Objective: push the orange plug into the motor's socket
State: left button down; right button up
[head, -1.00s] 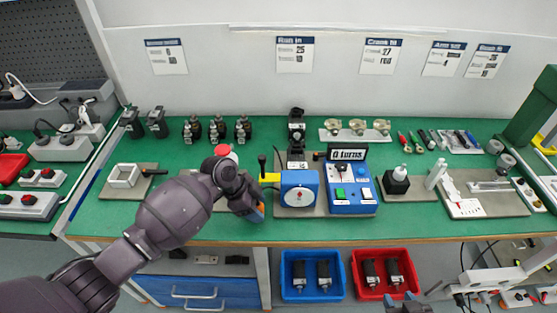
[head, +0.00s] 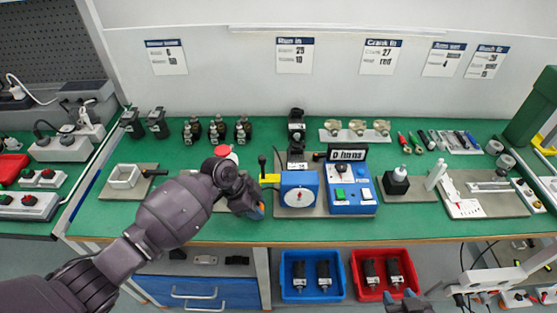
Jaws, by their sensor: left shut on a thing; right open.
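My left gripper (head: 257,211) hangs low over the front of the green bench, left of the blue test unit. It is shut on the orange plug (head: 261,208), of which only a small orange patch shows beside the fingers. My wrist and forearm cover the mat below and most of the plug. A dark motor (head: 296,127) stands upright behind the blue unit; I cannot tell whether it is the task's motor, and no socket can be made out. My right gripper (head: 408,300) is at the bottom edge, open and empty, in front of the bench.
The blue test unit (head: 350,195) with a white dial and a display stands right of my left gripper. A black-knobbed lever (head: 262,163) rises close by. Blue (head: 312,294) and red (head: 370,294) bins with motors sit below the bench.

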pick_arm(q)
jog(key=shift+r, duration=0.2)
jog(key=shift+r+p, duration=0.35)
jog(key=shift+r, duration=0.05)
jog(key=shift+r+p, duration=1.25)
jog(key=shift+r, duration=0.6)
jog(key=shift+r+p, duration=0.15)
jog(key=shift+p, duration=0.15)
jog(key=shift+r+p, duration=0.65)
jog(key=shift+r, duration=0.15)
notch_tip(320, 180, up, 4)
jog(key=p, duration=0.3)
jog(key=shift+r+p, duration=0.15)
jog(key=shift+p, duration=0.25)
notch_tip(320, 180, up, 5)
jog(key=shift+r, duration=0.2)
pick_arm(e)
notch_tip(320, 180, up, 10)
jog(key=shift+f, duration=0.2)
jog(key=shift+w, duration=0.15)
